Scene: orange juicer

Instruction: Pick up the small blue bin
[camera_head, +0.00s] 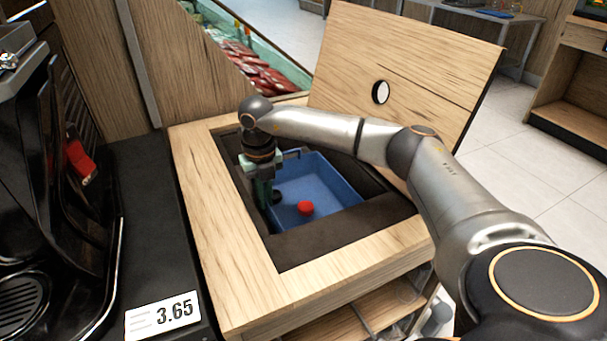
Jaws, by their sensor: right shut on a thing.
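The small blue bin (322,181) sits inside the dark recess of a wooden cabinet, with a small red round thing (305,208) in it. My right gripper (268,200) points down at the bin's left side and is shut on its left wall. The fingertips are partly hidden by the gripper body and the recess edge. My right arm reaches in from the right, over the far part of the bin. My left gripper is not in view.
The wooden cabinet (240,270) frames the recess; its hinged lid (420,60) stands open behind. A black machine (60,190) and a price tag (163,316) are on the left. A glass case with red packages (265,72) is behind.

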